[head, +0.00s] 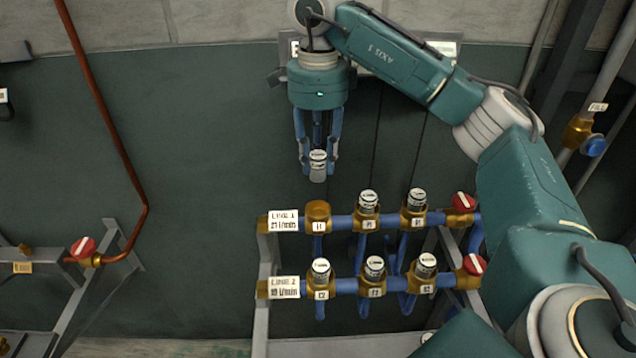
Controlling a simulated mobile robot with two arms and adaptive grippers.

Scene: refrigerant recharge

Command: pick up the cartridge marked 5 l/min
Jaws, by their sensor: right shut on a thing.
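My right gripper (317,156) points down at the top centre and is shut on a cartridge (318,171). The cartridge is a small grey-white cylinder with a pale band, held upright; its marking is too small to read. It hangs clear above the upper row of the blue pipe rack. Below it, the brass socket (318,210) at the left of the upper row is empty. The other sockets hold similar cartridges, such as the upper middle one (368,199) and the lower left one (321,268). My left gripper is not in view.
The upper pipe carries a white line sign (283,221), the lower pipe another (284,287). Red valve knobs (463,201) (474,264) sit at the right ends. A copper pipe (105,120) with a red valve (83,248) is at the left. Space left of the gripper is free.

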